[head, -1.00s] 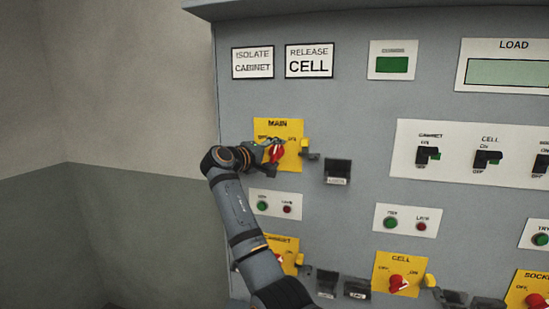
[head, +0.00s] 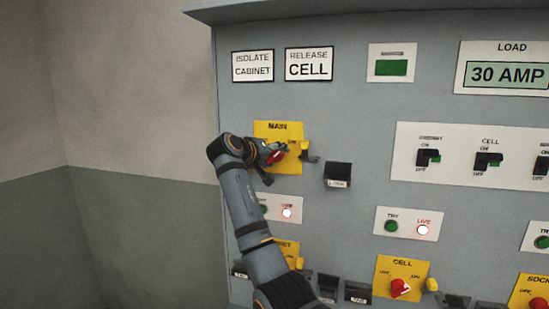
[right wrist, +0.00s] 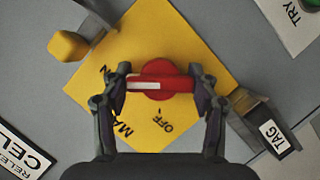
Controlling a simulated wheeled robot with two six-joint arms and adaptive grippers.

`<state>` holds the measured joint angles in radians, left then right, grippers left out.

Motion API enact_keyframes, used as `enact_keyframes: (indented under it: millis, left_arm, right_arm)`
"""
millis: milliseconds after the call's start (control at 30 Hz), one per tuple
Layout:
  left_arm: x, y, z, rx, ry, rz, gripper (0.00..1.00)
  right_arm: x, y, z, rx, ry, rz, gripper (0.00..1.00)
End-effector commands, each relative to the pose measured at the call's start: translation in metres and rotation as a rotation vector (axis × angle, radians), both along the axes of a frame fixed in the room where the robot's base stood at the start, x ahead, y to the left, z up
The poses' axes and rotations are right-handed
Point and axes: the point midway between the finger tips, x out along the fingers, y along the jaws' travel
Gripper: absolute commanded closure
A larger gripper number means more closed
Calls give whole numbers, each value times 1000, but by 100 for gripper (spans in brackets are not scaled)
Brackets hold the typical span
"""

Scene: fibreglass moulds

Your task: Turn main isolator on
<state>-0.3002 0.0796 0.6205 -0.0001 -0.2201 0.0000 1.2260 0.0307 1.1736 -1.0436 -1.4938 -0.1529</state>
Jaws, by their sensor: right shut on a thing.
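The main isolator is a red rotary handle (head: 275,157) on a yellow plate (head: 291,131) marked MAIN. In the right wrist view the red handle (right wrist: 160,80) lies between the two fingertips of my right gripper (right wrist: 157,86), which is shut on it. The handle's white stripe points left, toward the partly hidden ON lettering. The OFF lettering lies below the handle in that view. In the head view my right gripper (head: 271,154) covers part of the handle and plate. My left gripper is not in view.
The LIVE lamp (head: 287,212) below the main plate is lit, and so is the LIVE lamp (head: 423,230) to its right. The load display (head: 507,75) reads 30 AMP. A black LOCK holder (head: 337,171) and the red CELL handle (head: 400,287) stick out nearby.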

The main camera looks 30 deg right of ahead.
Motion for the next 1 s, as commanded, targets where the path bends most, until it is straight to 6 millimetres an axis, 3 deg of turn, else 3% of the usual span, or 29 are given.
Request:
enact_keyframes:
  millis: [333,367,533,867,1000]
  left_arm:
    - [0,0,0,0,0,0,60]
    - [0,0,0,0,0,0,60]
    - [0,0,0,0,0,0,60]
    - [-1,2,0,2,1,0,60]
    - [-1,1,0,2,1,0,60]
  right_arm:
    - [0,1,-3,7,1,-1,71]
    - [0,1,-3,7,1,-1,39]
    - [0,1,-2,5,1,0,16]
    - [0,2,0,3,-1,1,16]
    - [-7,19,4,4,-2,3,16]
